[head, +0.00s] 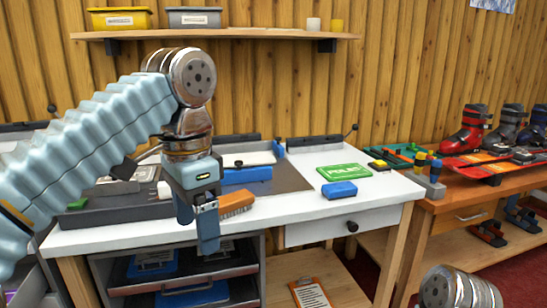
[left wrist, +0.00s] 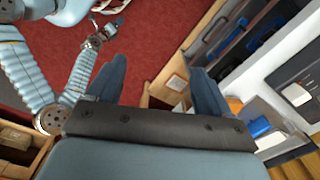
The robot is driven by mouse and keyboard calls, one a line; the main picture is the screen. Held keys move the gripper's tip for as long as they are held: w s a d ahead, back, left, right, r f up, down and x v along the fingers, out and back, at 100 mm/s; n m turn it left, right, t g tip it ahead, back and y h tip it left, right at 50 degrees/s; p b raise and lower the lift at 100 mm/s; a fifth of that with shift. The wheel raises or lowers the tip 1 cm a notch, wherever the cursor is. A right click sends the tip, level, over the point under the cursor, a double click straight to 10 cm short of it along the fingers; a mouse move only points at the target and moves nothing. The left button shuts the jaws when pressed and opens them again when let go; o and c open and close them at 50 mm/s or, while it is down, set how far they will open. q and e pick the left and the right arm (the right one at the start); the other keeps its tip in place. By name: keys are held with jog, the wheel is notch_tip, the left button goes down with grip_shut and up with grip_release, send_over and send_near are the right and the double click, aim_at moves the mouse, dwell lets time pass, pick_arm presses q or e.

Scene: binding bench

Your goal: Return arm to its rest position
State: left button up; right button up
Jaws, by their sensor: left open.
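My left arm comes in from the left in the head view, bent at the elbow. My left gripper (head: 197,222) hangs with its fingers pointing down, in front of the near edge of the white bench (head: 330,204). In the left wrist view the left gripper (left wrist: 158,85) shows two blue fingers spread apart with nothing between them. Beyond them are red floor and a wooden shelf edge. In the head view only a round metal joint of my right arm shows at the bottom right; the right gripper is out of that picture. In the left wrist view a small, distant gripper (left wrist: 112,28) shows, too small to judge.
A wooden table (head: 470,190) with ski boots and bindings stands at the right. A wall shelf (head: 270,33) holds two bins.

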pick_arm(q)
jog(key=w+d+f+n+h, duration=0.1)
jog(key=w+d+f, duration=0.25)
jog(key=f, duration=0.55)
jog(key=w+d+f+h, duration=0.15)
jog(key=w+f, duration=0.35)
jog(key=f, duration=0.5)
notch_tip(320, 180, down, 19)
jog(key=d+n+g, duration=0.1)
jog(key=n, duration=0.2)
jog(key=s+a+f+n+h, duration=0.1)
jog(key=s+f+n, duration=0.3)
jog(key=s+f, duration=0.5)
jog(key=s+a+f+n+t, duration=0.1)
jog(key=s+a+f+n, duration=0.2)
jog(key=s+f, duration=0.5)
notch_tip(320, 180, down, 6)
jog(key=shift+s+a+f+n+t+h, duration=0.3)
jog(key=shift+s+a+n+h, duration=0.1)
jog(key=shift+a, duration=0.1)
jog(key=shift+w+r, duration=0.1)
